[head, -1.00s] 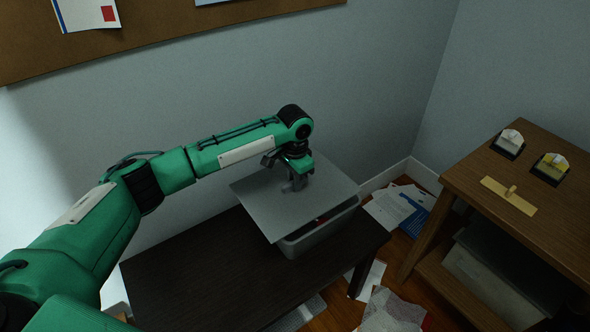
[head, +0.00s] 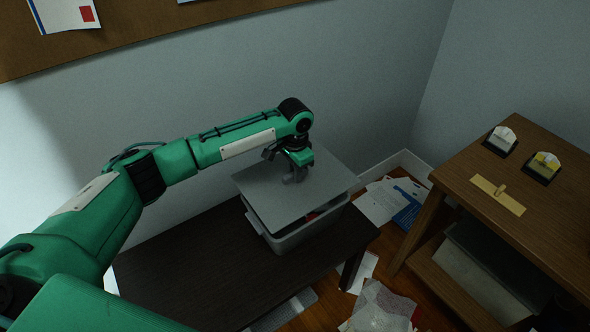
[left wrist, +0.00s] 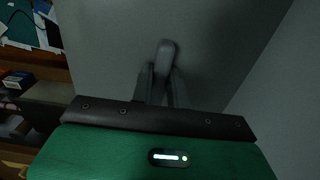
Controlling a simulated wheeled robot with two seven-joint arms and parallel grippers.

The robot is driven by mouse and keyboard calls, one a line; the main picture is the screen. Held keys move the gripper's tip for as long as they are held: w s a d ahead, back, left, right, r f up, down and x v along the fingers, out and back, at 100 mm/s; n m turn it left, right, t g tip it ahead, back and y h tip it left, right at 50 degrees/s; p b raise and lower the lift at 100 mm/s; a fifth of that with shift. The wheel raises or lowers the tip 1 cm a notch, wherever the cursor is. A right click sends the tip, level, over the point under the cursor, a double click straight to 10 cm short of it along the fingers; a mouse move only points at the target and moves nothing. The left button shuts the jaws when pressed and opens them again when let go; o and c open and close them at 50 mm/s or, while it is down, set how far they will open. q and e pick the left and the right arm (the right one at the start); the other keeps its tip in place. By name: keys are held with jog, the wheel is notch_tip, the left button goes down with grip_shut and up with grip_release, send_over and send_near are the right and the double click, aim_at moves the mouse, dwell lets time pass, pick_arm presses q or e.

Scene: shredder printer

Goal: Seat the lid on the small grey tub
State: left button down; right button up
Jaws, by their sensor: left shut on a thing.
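The small grey tub (head: 297,237) stands on the dark table (head: 185,290). The flat grey lid (head: 265,197) is over the tub, turned a little against its rim. A gap shows at the front, with something red inside the tub, so the lid is not flush there. My left gripper (head: 296,176) is above the lid, shut on its handle. In the left wrist view the fingers close on the grey handle (left wrist: 166,55), and the lid (left wrist: 110,40) fills much of the picture. The tub's far side is hidden under the lid. My right gripper is not in view.
A brown wooden stand (head: 535,225) at the right holds two small holders (head: 501,141) and a yellow plate with a knob (head: 498,195). Papers (head: 385,203) and a clear bag (head: 383,308) lie on the floor. The wall is close behind the tub.

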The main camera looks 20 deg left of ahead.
aim_at(295, 184)
pick_arm(q)
jog(key=shift+f+p, duration=0.35)
jog(key=shift+f, duration=2.55)
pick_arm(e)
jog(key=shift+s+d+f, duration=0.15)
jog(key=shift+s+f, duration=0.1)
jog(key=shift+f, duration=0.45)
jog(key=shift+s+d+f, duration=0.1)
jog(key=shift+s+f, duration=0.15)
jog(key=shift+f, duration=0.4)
pick_arm(q)
jog(key=shift+r, duration=0.1)
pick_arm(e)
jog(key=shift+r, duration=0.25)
pick_arm(q)
jog(key=shift+p, duration=0.55)
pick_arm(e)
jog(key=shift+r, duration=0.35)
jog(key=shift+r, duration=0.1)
pick_arm(q)
jog(key=shift+p, duration=0.5)
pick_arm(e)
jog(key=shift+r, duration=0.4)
pick_arm(q)
jog(key=shift+f, duration=0.85)
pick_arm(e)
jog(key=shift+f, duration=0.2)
